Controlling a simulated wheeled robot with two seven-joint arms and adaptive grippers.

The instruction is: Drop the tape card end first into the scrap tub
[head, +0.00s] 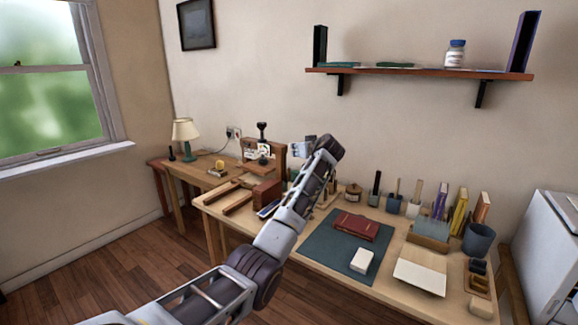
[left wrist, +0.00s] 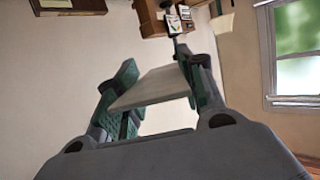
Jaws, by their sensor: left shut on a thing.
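My left gripper (left wrist: 155,78) is shut on a flat pale card (left wrist: 150,90), which I take to be the tape card. The card lies between the two green-padded fingers and sticks out past them. In the head view my left gripper (head: 303,147) is small, raised in front of the wall above the back of the bench. The card is hard to make out there. A round dark blue-grey tub (head: 479,240), probably the scrap tub, stands at the bench's right end, well to the right of the gripper. Its inside is mostly hidden. My right gripper is not in view.
The bench (head: 320,275) holds a dark mat (head: 322,247) with a red book (head: 356,227) and a white block (head: 361,260). Several cups and upright books line the back right. A book press (head: 262,160) stands at left. A wall shelf (head: 420,73) hangs above.

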